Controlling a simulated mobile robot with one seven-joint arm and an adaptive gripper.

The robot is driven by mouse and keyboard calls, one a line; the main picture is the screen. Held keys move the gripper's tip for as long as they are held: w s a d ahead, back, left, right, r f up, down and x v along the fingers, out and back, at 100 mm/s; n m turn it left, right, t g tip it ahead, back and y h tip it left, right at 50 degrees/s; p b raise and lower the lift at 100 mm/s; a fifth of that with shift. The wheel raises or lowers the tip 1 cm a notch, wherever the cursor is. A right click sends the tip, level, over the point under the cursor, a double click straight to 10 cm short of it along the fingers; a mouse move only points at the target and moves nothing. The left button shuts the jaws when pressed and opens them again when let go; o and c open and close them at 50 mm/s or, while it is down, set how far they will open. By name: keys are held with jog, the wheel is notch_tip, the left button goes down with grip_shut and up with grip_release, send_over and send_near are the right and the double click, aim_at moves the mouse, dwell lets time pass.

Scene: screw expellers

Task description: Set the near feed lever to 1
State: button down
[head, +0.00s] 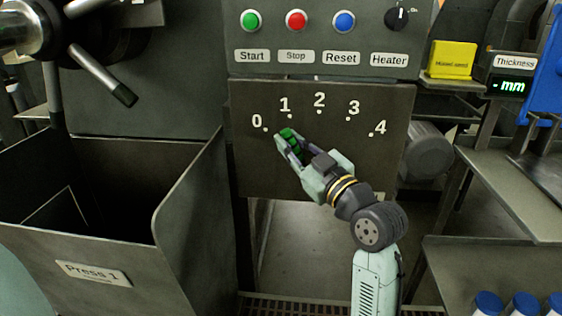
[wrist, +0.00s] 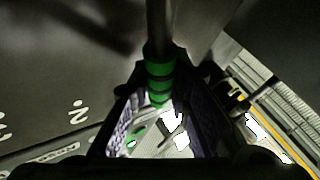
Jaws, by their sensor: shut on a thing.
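The feed lever's green grip (head: 289,134) shows in the head view at my fingertips, in front of the dark scale panel (head: 245,175) marked 0 to 4. The grip appears just below the dot of the 1. My gripper (head: 290,146) is shut on this grip, coming from the lower right. In the wrist view the ribbed green grip (wrist: 158,75) lies between my two fingers (wrist: 165,120), with its dark rod running up out of view. The lever's pivot is hidden in the head view, so its exact angle is hard to tell.
Start, Stop and Reset buttons and a Heater knob (head: 397,19) sit above the scale. An open metal bin labelled Press 1 (head: 93,272) stands at left. Shelves (head: 515,185) and blue-capped bottles (head: 522,303) are at right.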

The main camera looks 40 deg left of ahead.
jog(key=shift+w+d+r+m, duration=0.2)
jog(key=shift+d+m, duration=0.2)
jog(key=shift+m, duration=0.1)
jog(key=c, duration=1.8)
grip_release()
jog(key=shift+d, duration=0.1)
jog(key=v, duration=1.2)
jog(key=shift+s+f, duration=0.1)
jog(key=shift+f, duration=0.1)
jog(key=shift+a, duration=0.3)
